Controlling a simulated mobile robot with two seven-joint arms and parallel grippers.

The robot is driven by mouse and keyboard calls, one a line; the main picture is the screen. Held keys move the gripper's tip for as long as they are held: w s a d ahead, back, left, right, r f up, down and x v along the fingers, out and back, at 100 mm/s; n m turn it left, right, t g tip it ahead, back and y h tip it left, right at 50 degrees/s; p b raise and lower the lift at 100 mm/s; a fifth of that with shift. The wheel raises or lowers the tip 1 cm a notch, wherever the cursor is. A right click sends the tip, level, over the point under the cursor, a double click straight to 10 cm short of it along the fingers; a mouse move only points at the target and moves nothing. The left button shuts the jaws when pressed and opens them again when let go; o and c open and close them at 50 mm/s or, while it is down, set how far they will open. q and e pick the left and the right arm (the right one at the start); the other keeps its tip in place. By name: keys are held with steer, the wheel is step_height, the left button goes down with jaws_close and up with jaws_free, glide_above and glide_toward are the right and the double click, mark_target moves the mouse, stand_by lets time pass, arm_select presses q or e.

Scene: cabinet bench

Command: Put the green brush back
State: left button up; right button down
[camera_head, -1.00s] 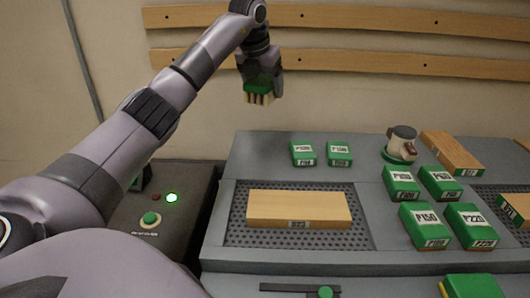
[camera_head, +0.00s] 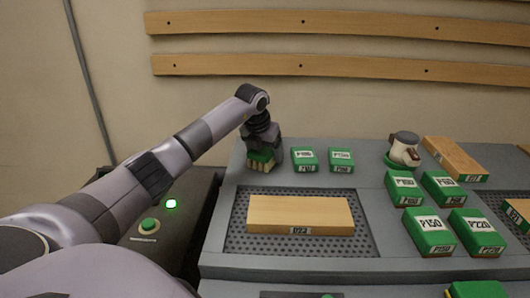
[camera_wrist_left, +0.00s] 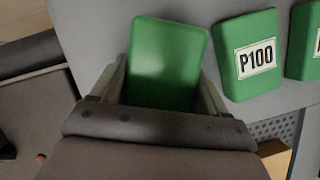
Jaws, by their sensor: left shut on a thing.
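The green brush (camera_head: 262,164) has a green back and pale bristles pointing down. It is at the back left of the grey bench, left of two green labelled blocks, with its bristles at or very near the surface. My left gripper (camera_head: 262,153) is around it from above. In the left wrist view the brush's plain green back (camera_wrist_left: 168,62) lies between the two fingers (camera_wrist_left: 165,90). Its bristles are hidden there. My right gripper is not in view.
Just right of the brush is a green block labelled P100 (camera_wrist_left: 250,60); another green block (camera_head: 341,160) stands beside it. A wooden board (camera_head: 300,213) lies on the perforated plate (camera_head: 240,240) in front. Several more green blocks and a sander (camera_head: 403,150) are further right.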

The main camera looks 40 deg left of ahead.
arm_select(q)
steer(key=shift+f, duration=0.2)
steer(key=o, duration=0.9)
steer(key=shift+o, duration=0.2)
steer(key=shift+r, duration=0.4)
steer(key=v, duration=1.1)
steer(key=shift+s+r, duration=0.15)
steer(key=shift+r, duration=0.1)
